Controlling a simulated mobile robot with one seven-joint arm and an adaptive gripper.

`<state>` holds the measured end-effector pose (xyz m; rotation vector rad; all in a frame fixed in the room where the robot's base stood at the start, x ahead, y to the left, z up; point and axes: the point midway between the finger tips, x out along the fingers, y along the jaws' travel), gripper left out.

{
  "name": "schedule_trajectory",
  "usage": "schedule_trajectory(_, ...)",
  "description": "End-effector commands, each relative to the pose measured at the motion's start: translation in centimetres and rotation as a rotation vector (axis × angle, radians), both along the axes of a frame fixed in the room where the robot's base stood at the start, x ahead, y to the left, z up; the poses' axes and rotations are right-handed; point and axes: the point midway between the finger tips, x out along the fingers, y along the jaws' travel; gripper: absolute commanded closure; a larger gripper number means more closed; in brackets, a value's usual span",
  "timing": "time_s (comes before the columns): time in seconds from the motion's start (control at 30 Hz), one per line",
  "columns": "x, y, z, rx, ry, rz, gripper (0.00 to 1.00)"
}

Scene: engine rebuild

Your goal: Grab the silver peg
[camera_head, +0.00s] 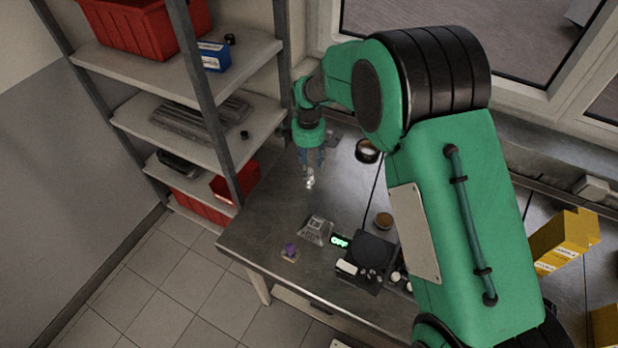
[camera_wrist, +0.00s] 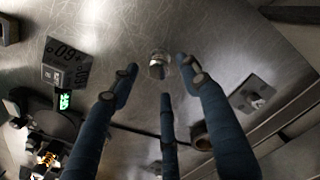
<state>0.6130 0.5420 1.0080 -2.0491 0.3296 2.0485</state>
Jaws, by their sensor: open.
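The silver peg (camera_head: 310,182) stands on the metal table, small and shiny, just below my gripper (camera_head: 312,160) in the head view. In the wrist view the peg (camera_wrist: 157,66) shows as a short bright cylinder on the scratched steel top. My gripper (camera_wrist: 158,78) has three blue fingers spread apart, with nothing held between them. Two fingertips show on either side of the peg and the third is below it in the picture. I cannot tell whether any finger touches the peg.
A black device (camera_head: 371,250) with a green display (camera_head: 340,241), a silver block (camera_head: 317,229) and a purple piece (camera_head: 290,250) are nearer the table's front. A dark round jar (camera_head: 367,150) stands right of my gripper. Shelves (camera_head: 215,125) rise on the left.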

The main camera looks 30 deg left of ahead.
Motion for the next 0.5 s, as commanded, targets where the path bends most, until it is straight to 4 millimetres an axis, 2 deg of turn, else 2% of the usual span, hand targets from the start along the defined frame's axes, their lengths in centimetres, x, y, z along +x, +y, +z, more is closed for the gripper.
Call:
schedule_trajectory(0.37,-0.02,-0.02,-0.24,-0.001,0.0,0.0,0.53)
schedule_trajectory(0.5,-0.06,-0.09,-0.89,-0.002,0.002,0.0,0.53)
